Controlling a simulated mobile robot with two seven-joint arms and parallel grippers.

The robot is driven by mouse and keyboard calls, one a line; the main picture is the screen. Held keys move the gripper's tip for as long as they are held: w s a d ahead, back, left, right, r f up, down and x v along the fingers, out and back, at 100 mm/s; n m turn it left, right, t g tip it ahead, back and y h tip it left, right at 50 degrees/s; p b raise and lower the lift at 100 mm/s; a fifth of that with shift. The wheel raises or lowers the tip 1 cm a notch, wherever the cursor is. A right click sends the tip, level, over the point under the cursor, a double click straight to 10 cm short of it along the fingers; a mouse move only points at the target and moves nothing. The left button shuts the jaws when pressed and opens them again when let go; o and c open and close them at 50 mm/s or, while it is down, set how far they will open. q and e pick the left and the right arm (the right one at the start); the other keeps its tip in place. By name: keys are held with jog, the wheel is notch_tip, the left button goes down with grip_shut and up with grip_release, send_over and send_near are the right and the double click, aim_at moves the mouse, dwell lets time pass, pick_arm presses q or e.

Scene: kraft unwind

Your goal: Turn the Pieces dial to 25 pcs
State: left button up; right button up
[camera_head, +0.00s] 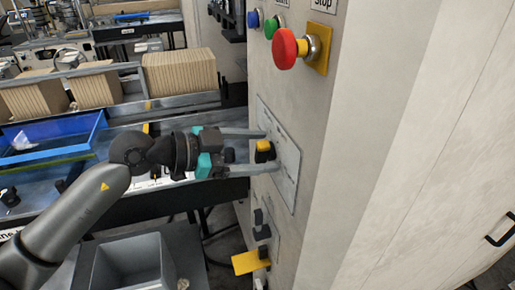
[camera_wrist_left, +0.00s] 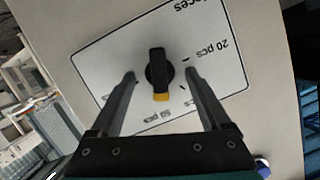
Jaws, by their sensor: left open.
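The Pieces dial (camera_head: 264,147) is a black knob with a yellow end, on a white label plate (camera_head: 287,165) on the side of the beige cabinet. In the left wrist view the dial (camera_wrist_left: 157,68) has its yellow end toward the bottom of the picture, near a small upside-down label that is hard to read. A "20 pcs" label (camera_wrist_left: 222,47) is to the right of the dial. My left gripper (camera_head: 270,151) is open, with one finger on each side of the dial. In the wrist view there are gaps between the fingers and the knob. My right gripper is not seen.
A red stop button (camera_head: 285,48) sticks out above the plate, with green (camera_head: 271,27) and blue (camera_head: 253,18) buttons beside it. A black switch with a yellow tab (camera_head: 250,262) is below. Stacks of brown kraft pieces (camera_head: 180,72) stand on the line at the left.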

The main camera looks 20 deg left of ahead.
pick_arm(q)
grip_shut()
jog(key=shift+w+a+r+n+g+p, duration=0.1)
jog(key=shift+n+g+p, duration=0.55)
jog(key=shift+p, duration=1.85)
jog(key=shift+n+h+p, duration=0.4)
jog(key=shift+n+p, duration=0.65)
jog(key=shift+p, duration=0.95)
jog(key=shift+w+n+g+p, duration=0.1)
jog(key=shift+n+g+p, duration=0.3)
jog(key=shift+p, duration=0.65)
jog(key=shift+a+n, duration=0.1)
jog(key=shift+n, duration=0.2)
jog(key=shift+w+f+n+g+h, duration=0.1)
jog(key=shift+f+n+g+h, duration=0.1)
jog(key=shift+n+g+h, duration=0.6)
jog(key=shift+n+t, duration=0.3)
jog(key=shift+t, duration=0.05)
